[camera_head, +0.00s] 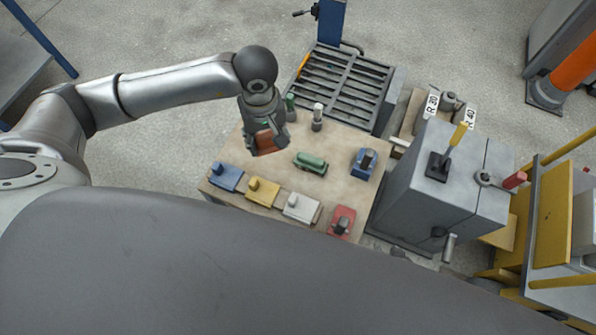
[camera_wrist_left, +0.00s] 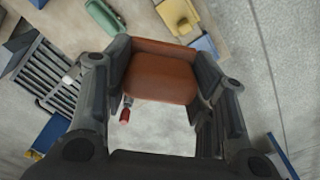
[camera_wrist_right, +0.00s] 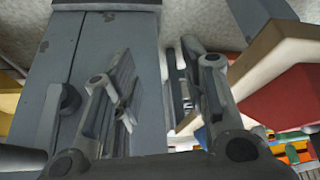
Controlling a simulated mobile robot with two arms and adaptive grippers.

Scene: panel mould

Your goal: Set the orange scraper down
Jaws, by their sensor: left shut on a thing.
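The orange scraper, a brownish-orange block (camera_head: 266,141), is held between the fingers of my left gripper (camera_head: 269,146), over the back left part of the wooden table (camera_head: 335,145). It also shows in the left wrist view (camera_wrist_left: 160,78), clasped on both sides by the fingers. It appears held above the table top; the exact gap cannot be told. My right gripper (camera_wrist_right: 152,95) shows only in the right wrist view. Its fingers are apart with nothing visible between them, in front of a grey surface (camera_wrist_right: 75,70).
Blue (camera_head: 226,177), yellow (camera_head: 263,191), white (camera_head: 301,208) and red (camera_head: 342,220) tools line the front edge. A green tool (camera_head: 310,163) lies mid-table, another blue one (camera_head: 364,162) at right. A green-topped bottle (camera_head: 290,102) and white-topped bottle (camera_head: 317,117) stand behind. A grey cabinet (camera_head: 430,190) stands right.

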